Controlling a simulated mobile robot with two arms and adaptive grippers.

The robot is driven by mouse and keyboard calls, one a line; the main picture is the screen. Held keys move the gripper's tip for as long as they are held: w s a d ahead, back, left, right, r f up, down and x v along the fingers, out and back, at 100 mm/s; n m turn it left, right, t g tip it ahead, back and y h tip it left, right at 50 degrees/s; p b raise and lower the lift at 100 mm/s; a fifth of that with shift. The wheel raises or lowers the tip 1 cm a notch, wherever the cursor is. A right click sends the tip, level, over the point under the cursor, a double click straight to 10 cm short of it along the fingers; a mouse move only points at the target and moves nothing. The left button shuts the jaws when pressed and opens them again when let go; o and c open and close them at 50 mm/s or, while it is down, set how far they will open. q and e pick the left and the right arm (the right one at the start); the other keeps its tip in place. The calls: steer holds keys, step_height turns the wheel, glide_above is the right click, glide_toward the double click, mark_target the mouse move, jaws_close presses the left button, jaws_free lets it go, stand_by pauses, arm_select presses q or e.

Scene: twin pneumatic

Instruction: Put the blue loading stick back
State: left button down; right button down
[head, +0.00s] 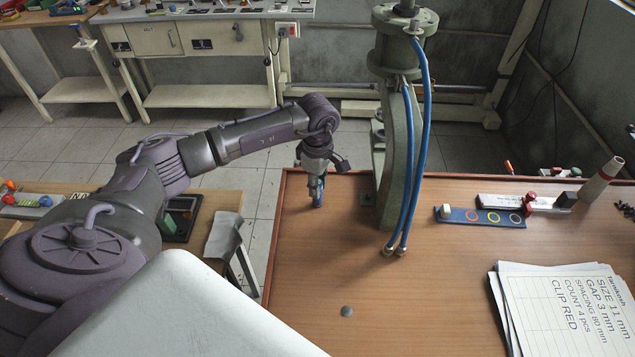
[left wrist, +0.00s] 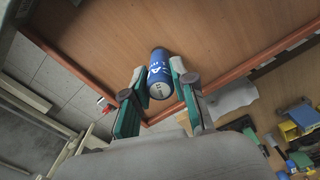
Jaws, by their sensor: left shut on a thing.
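The blue loading stick appears as a short blue cylinder with white lettering (left wrist: 159,74) in the left wrist view. In the head view only a small blue part of it (head: 319,199) shows below the fingers. My left gripper (head: 315,182) points down near the left back corner of the wooden table (head: 300,290). Its two green-sided fingers (left wrist: 158,82) are shut on the stick, one on each side. I cannot tell whether the stick's lower end touches the table. My right gripper is in neither view.
A green press (head: 388,150) with blue hoses stands right of my left gripper. A small grey disc (head: 346,311) is near the front. The table's left middle is mostly clear.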

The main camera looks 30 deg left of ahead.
arm_select(q)
steer(key=shift+f, duration=0.1)
steer(key=c, duration=1.4)
jaws_free()
steer(key=shift+f, duration=0.1)
steer(key=o, duration=0.5)
steer(key=shift+c, duration=0.2)
